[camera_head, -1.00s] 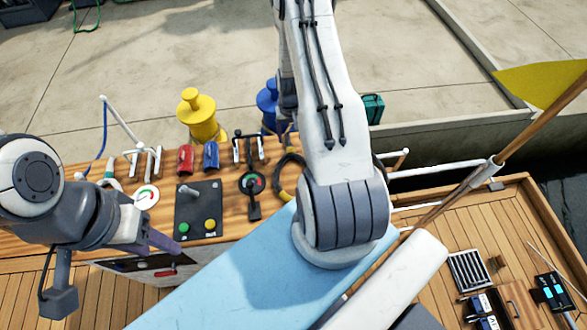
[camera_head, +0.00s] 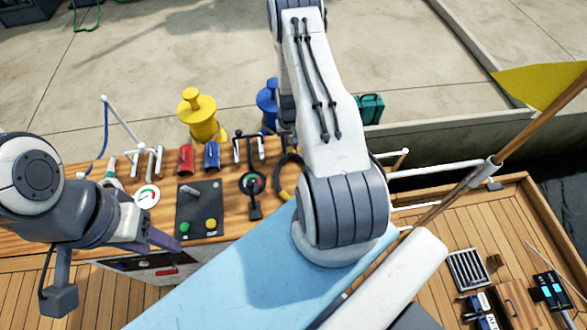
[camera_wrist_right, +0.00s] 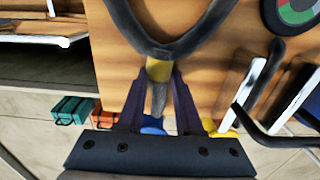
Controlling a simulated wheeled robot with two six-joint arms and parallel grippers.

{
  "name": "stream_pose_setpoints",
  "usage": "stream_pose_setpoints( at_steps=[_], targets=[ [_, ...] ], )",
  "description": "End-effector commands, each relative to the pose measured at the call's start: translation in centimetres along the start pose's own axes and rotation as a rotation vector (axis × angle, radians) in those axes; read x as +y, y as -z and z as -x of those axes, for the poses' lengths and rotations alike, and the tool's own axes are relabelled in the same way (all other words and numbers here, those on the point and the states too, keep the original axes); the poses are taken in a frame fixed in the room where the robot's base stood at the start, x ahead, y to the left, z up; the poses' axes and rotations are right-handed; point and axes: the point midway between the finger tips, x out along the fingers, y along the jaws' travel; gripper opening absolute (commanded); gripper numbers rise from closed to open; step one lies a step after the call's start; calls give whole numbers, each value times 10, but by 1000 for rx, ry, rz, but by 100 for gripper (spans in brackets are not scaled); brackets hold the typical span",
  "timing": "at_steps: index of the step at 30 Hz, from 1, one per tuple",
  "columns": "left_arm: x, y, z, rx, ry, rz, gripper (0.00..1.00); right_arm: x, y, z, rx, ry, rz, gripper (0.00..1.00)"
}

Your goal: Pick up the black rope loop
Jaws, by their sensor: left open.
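The black rope loop (camera_head: 281,168) lies on the wooden cockpit top, just left of my right arm, with a yellow band on its near side. In the right wrist view, the loop (camera_wrist_right: 138,40) comes down to its yellow band and grey tail between the fingers of my right gripper (camera_wrist_right: 159,75). The fingers stand apart, one on each side of the band, and no clear grip shows. In the head view the right gripper is hidden by its arm. My left gripper (camera_head: 164,243) is open and empty at the left, over the console's front edge, away from the loop.
A control panel (camera_head: 185,222), a round dial lever (camera_head: 252,184) and red and blue handles (camera_head: 211,155) crowd the top left of the loop. Yellow (camera_head: 197,105) and blue bollards stand behind. A pale blue surface (camera_head: 235,270) lies in front.

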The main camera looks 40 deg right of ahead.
Motion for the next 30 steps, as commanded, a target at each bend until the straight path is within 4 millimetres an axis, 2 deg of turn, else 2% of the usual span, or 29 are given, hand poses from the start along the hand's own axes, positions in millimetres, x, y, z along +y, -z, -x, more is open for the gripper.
stream_pose_setpoints(
  at_steps=[11, 16, 20, 21, 30],
  targets=[
    [0, 0, -1, 0, 0, 0, 50, 0, 1, 5, 2, 0, 0, 0],
    [0, 0, -3, 0, 0, 0, 50, 0, 1, 21, 2, 0, 0, 0],
    [0, 0, -6, 0, 0, 0, 50, 0, 1, 45, 4, 0, 0, 0],
    [0, 0, -6, 0, 0, 0, 50, -1, -10, 48, -2, 0, 0, 0],
    [-1, -1, -11, 0, 0, 0, 50, -4, -68, 82, 0, 0, 0, 0]
  ],
)
